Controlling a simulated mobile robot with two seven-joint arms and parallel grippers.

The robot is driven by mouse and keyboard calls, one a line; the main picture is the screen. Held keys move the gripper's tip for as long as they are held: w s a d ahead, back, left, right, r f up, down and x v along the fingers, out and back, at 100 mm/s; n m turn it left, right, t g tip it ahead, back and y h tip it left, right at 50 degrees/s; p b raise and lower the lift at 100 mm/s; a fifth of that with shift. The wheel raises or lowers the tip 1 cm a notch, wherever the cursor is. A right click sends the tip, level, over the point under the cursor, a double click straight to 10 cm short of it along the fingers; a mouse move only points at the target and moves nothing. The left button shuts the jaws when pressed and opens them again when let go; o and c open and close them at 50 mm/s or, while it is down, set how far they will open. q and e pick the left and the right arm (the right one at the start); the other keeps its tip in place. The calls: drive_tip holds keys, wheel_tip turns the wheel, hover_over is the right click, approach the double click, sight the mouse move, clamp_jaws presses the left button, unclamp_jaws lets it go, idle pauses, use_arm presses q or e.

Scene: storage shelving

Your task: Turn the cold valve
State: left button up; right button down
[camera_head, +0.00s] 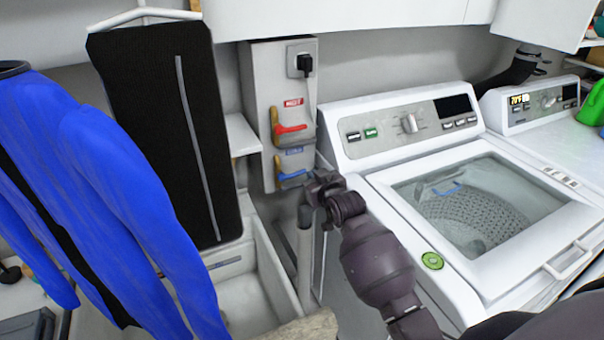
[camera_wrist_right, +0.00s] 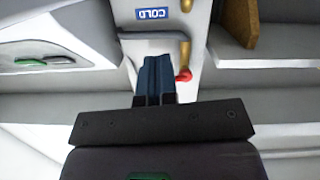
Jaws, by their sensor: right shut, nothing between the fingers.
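The cold valve (camera_head: 293,175) has a blue lever handle and a brass body, low on the grey wall box under a blue label. The handle lies roughly level. My right gripper (camera_head: 322,186) is shut and empty, just right of the handle's end in the head view; I cannot tell whether they touch. In the right wrist view, which is upside down, the shut fingers (camera_wrist_right: 155,80) point toward the box near the COLD label (camera_wrist_right: 153,14). The blue handle is not clearly visible there. My left gripper is not in view.
The hot valve (camera_head: 289,129) with a red handle sits above the cold one. A black plug (camera_head: 304,64) and its cord are higher up. The washer (camera_head: 450,150) stands close on the right. A sink (camera_head: 240,290) and hanging blue clothing (camera_head: 95,180) are on the left.

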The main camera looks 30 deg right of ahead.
sight(302, 173)
drive_tip(key=x, duration=0.2)
drive_tip(key=f+x, duration=0.1)
drive_tip(key=x, duration=0.5)
drive_tip(key=shift+f+b, duration=0.3)
drive_tip(key=shift+b, duration=0.1)
drive_tip(key=shift+w+d+f, duration=0.15)
drive_tip(key=shift+w+f, duration=0.3)
drive_tip(key=shift+f, duration=0.3)
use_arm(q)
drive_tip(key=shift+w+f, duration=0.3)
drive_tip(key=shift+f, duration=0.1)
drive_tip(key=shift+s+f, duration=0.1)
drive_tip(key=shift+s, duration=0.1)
